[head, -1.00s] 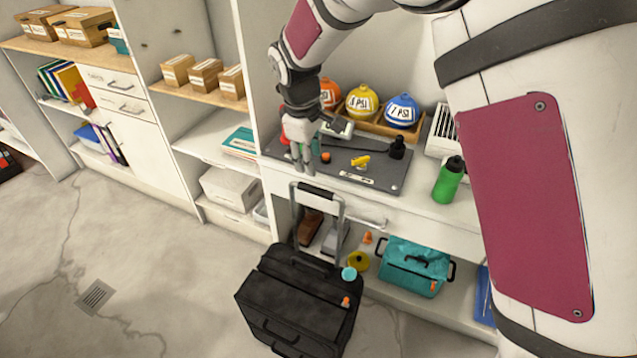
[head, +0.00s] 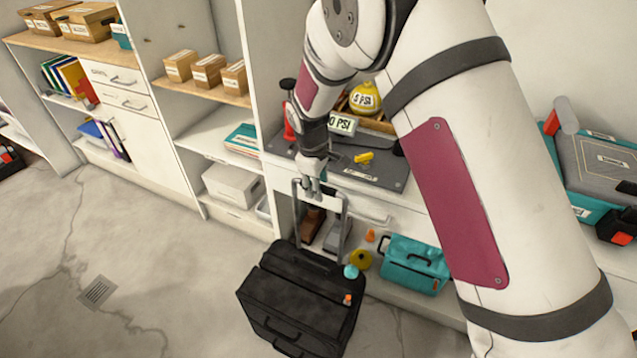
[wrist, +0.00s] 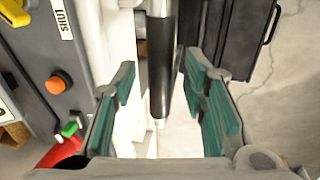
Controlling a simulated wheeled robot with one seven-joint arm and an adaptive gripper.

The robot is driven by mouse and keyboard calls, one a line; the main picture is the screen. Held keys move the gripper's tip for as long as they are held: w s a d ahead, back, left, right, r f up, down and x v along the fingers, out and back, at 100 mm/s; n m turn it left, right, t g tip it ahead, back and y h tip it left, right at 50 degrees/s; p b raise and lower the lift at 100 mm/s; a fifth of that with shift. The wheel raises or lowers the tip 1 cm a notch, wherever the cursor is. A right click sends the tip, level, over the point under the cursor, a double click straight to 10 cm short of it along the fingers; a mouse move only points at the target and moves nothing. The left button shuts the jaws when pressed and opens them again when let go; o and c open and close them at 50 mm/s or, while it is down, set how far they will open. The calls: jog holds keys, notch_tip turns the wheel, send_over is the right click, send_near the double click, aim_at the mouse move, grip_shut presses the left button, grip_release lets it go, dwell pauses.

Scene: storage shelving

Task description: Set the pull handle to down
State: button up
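The black suitcase (head: 295,300) stands on the floor in front of the shelving bench. Its pull handle (head: 345,222) is extended upward on two grey rods. My gripper (head: 312,187) is at the top of the handle and partly covers its grip. In the wrist view, the gripper (wrist: 160,72) is open, with its green-padded fingers apart. The handle's dark grip bar (wrist: 161,75) lies between the fingers with gaps on both sides. Part of the suitcase body (wrist: 235,35) shows at the upper right there.
A grey panel (head: 365,175) with a yellow lever (head: 364,157) lies on the bench behind the handle. A teal bag (head: 415,268) sits on the lower shelf. A teal cap (head: 351,272) and an orange piece (head: 347,299) show at the suitcase. The floor at left is clear.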

jog(key=shift+c, duration=0.4)
grip_shut()
notch_tip(320, 180, down, 28)
jog(key=b, duration=1.4)
jog(key=shift+s+f, duration=0.1)
jog(key=shift+f, duration=0.05)
jog(key=shift+o, duration=0.4)
grip_release()
jog(key=shift+f, duration=0.1)
